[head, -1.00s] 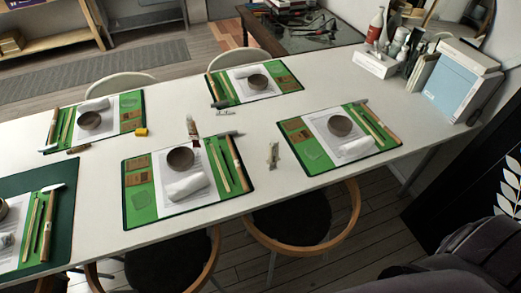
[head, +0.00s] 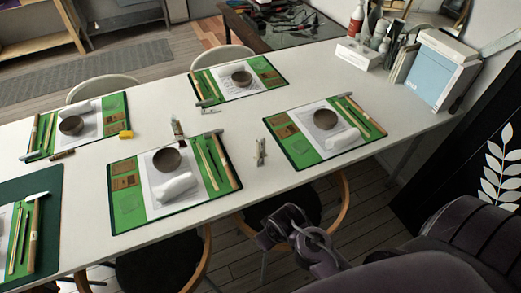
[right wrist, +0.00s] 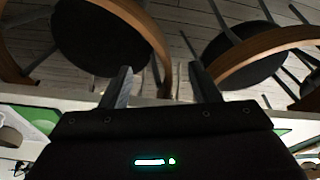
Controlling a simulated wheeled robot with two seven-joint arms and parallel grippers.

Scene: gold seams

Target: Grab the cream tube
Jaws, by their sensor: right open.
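A small cream tube (head: 260,152) lies on the white table between the two near mats, close to the near edge in the head view. My right gripper (head: 268,238) is in front of the table's near edge, below and apart from the tube. In the right wrist view its two fingers (right wrist: 162,84) are spread, with nothing clearly held between them. I cannot make out the tube surely in that view. My left gripper is not in view.
The white table (head: 225,130) holds several green mats with bowls, rolled white cloths and tools. A brush (head: 178,130) and a yellow block (head: 126,134) lie between mats. Chairs with wooden hoops (right wrist: 145,25) stand under the near edge. A blue-white box (head: 440,75) stands at the far right.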

